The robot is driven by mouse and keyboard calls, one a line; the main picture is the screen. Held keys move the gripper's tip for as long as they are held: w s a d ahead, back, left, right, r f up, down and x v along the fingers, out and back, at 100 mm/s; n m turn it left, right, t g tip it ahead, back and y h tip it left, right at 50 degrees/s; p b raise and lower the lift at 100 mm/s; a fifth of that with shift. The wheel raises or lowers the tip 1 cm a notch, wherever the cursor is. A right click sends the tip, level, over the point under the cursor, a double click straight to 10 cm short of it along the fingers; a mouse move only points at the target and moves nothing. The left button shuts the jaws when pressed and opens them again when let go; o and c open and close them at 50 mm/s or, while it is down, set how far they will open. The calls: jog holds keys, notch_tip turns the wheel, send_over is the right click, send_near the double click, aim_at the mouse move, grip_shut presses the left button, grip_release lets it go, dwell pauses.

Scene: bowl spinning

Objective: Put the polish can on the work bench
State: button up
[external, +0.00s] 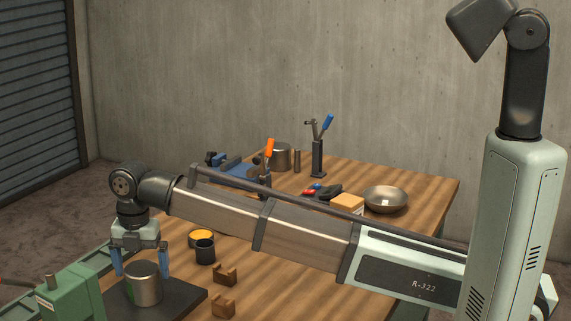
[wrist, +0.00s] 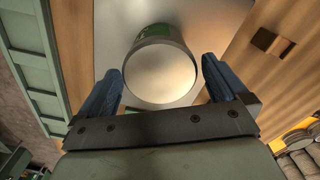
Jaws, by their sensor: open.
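A metal can with a green label (external: 145,286), which I take to be the polish can, stands upright on a dark flat plate (external: 188,303) at the near left. The can's pale round top (wrist: 161,74) faces the wrist camera. My gripper (external: 141,268) is open above the can, its blue fingers on either side of the can's upper part. In the wrist view, gaps show between the fingers and the can. The wooden work bench (external: 330,273) extends right and back from the plate.
A green machine (external: 75,297) stands at the left. Two brown notched blocks (external: 225,275), a dark cup (external: 205,252) and a yellow-topped container (external: 199,237) are nearby. A metal bowl (external: 385,200), a vise and tools sit farther back. My arm hides part of the bench.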

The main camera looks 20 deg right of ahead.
notch_tip(320, 180, up, 9)
jog(key=shift+r, duration=0.15)
